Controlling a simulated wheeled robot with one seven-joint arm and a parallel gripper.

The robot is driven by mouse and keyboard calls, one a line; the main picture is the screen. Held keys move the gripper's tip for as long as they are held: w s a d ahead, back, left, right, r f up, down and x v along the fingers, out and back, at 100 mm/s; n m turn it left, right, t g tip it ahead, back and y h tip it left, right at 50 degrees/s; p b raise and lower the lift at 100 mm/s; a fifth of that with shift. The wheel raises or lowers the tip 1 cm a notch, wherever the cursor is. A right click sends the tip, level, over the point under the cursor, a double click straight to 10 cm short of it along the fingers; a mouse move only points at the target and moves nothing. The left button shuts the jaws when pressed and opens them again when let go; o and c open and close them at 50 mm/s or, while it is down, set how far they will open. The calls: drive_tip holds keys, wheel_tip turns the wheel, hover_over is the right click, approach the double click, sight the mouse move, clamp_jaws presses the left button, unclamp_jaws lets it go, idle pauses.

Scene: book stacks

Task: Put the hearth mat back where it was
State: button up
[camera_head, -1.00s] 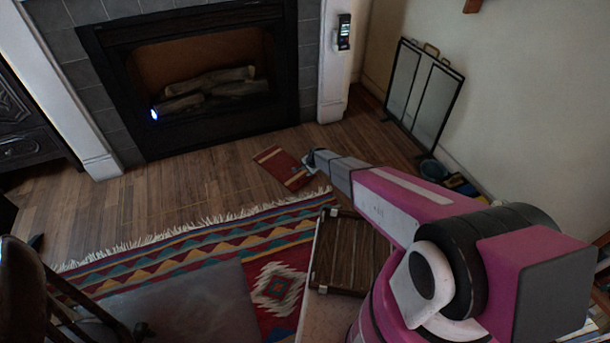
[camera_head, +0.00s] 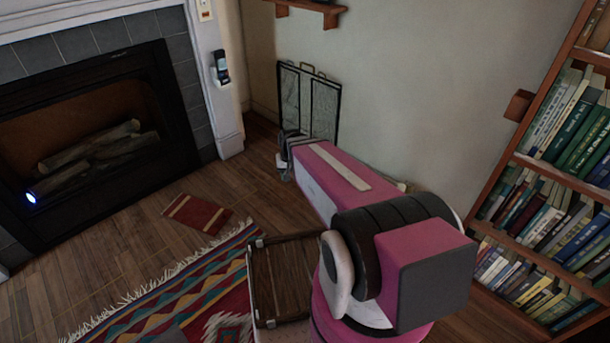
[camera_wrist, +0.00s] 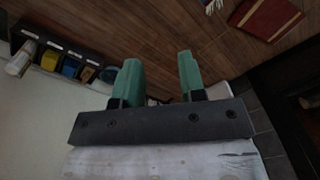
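The hearth mat is a small red mat with pale stripes near its ends (camera_head: 197,213). It lies flat on the wood floor, in front of the fireplace's right side and just beyond the fringed rug. It also shows at the top right of the wrist view (camera_wrist: 267,16). My gripper (camera_head: 286,158) is to the right of the mat in the head view, apart from it, in front of the folding screen. In the wrist view its two green fingers (camera_wrist: 160,80) stand apart with nothing between them.
The fireplace (camera_head: 90,150) is at the left. A patterned rug (camera_head: 190,290) and a brown slatted panel (camera_head: 285,280) lie in front. The folding screen (camera_head: 322,105) leans on the wall; a bookcase (camera_head: 550,200) stands right. Small bins (camera_wrist: 70,65) show in the wrist view.

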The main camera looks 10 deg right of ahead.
drive_tip(key=s+d+r+n, duration=0.1)
drive_tip(key=s+d+r, duration=0.4)
drive_tip(key=s, duration=0.2)
drive_tip(key=shift+s+r+g+h, duration=0.15)
drive_tip(key=shift+r+g+h, duration=0.15)
drive_tip(key=shift+h, duration=0.1)
idle(0.5)
